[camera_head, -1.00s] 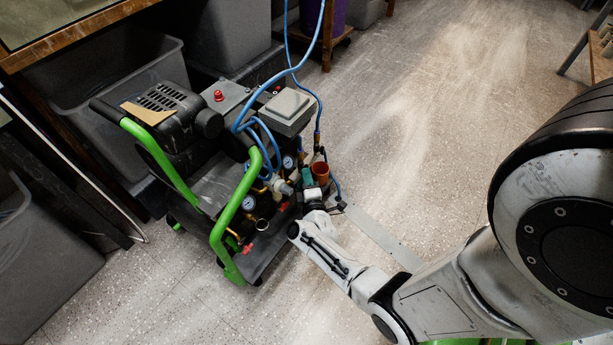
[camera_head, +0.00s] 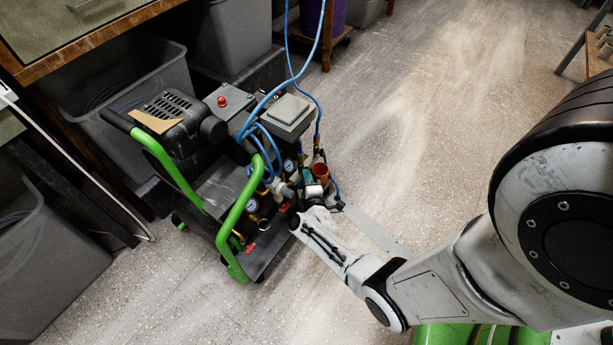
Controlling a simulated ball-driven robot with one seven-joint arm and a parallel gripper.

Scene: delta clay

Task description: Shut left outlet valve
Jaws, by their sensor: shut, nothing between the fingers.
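The compressor (camera_head: 222,172) with green tube handles stands on the floor left of centre. Its front panel carries round gauges, brass fittings and small red valve handles. One red handle (camera_head: 250,247) is at the panel's lower left. Another red handle (camera_head: 284,207) is further right, close to my gripper. Which way the handles are turned is too small to tell.
A blue hose (camera_head: 290,80) rises from the compressor. A grey box (camera_head: 287,112) sits above the panel. Grey bins (camera_head: 25,235) stand left and behind under a wooden-edged table (camera_head: 95,40). A flat grey strip (camera_head: 370,228) lies right of the compressor. The floor beyond is clear.

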